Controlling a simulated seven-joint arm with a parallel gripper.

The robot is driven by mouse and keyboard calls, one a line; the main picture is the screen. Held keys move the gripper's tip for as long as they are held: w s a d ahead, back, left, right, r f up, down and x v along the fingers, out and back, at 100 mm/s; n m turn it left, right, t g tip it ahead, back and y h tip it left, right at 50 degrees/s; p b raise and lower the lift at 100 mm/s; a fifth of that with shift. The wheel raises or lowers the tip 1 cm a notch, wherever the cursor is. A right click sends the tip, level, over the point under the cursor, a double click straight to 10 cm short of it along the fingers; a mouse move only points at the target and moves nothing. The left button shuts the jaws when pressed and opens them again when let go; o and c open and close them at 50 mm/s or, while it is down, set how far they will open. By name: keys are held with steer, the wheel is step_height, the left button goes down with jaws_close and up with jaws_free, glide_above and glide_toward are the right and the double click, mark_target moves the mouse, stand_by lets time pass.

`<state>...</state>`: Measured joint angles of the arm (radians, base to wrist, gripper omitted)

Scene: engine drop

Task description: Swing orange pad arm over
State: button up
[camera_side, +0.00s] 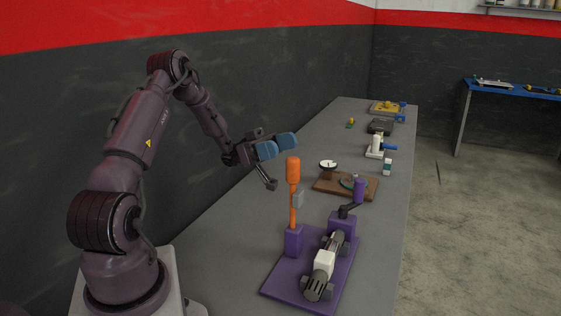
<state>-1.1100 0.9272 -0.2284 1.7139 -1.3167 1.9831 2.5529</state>
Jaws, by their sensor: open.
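The orange pad arm (292,200) stands upright at the left side of a purple base plate (283,282). A grey and white cylindrical engine piece (324,262) lies on the plate to the right of the arm. My gripper (277,146), with blue fingers, is open and empty. In the picture it is just above and left of the orange grip, apparently not touching it; the depth between them is hard to tell.
The grey table (235,240) is clear on the left.

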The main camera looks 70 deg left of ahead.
steer(key=shift+r, duration=0.45)
